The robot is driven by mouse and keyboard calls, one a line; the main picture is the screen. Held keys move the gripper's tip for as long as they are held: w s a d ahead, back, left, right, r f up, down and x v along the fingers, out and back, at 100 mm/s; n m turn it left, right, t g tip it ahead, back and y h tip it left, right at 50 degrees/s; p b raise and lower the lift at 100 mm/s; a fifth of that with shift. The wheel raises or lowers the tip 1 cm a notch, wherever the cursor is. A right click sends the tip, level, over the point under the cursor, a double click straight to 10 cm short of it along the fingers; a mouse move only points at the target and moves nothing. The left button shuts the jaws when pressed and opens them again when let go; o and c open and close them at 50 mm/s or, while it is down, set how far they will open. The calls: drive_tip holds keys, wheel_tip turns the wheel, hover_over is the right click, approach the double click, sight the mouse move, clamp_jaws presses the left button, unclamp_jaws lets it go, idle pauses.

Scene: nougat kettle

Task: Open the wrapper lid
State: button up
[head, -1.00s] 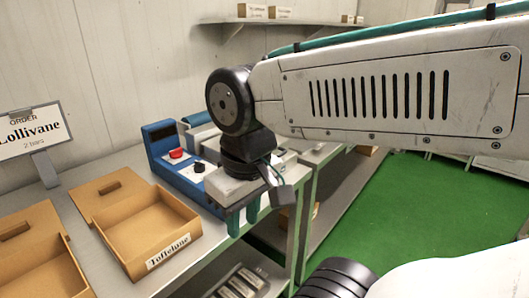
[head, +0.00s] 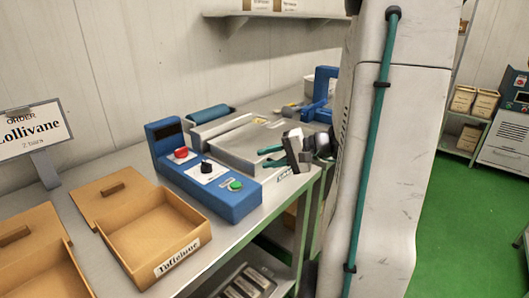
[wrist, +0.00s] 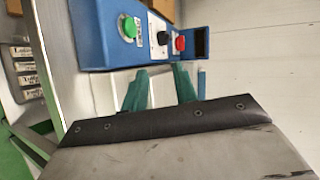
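A flat grey metal machine (head: 235,153), apparently the wrapper, sits on the bench behind the blue control box, its top plate looking closed. I cannot tell exactly where its lid ends. My gripper (head: 270,156) is at the machine's right front part, its two green fingers pointing left over the top. In the wrist view my gripper (wrist: 160,88) shows its green fingers apart with nothing between them, facing the blue control box (wrist: 105,35). Whether the fingers touch the lid is unclear.
The control box (head: 228,200) carries a red knob, a black knob and a green button. An open cardboard box (head: 190,245) labelled Toffelune stands left of it. An order sign (head: 35,130) reads Lollivane, 2 bars. A shelf (head: 275,15) hangs behind; green floor is free right.

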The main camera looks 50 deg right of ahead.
drive_tip(key=s+d+f+m+t+h, duration=0.2)
drive_tip(key=d+m+h, duration=0.1)
drive_tip(key=d, duration=0.4)
drive_tip(key=s+d+f+m+t+h, duration=0.2)
drive_tip(key=d+h, duration=0.1)
drive_tip(key=d, duration=0.4)
drive_tip(key=x, duration=0.7)
drive_tip(key=shift+w+f, duration=0.15)
drive_tip(key=shift+f, duration=0.1)
clamp_jaws()
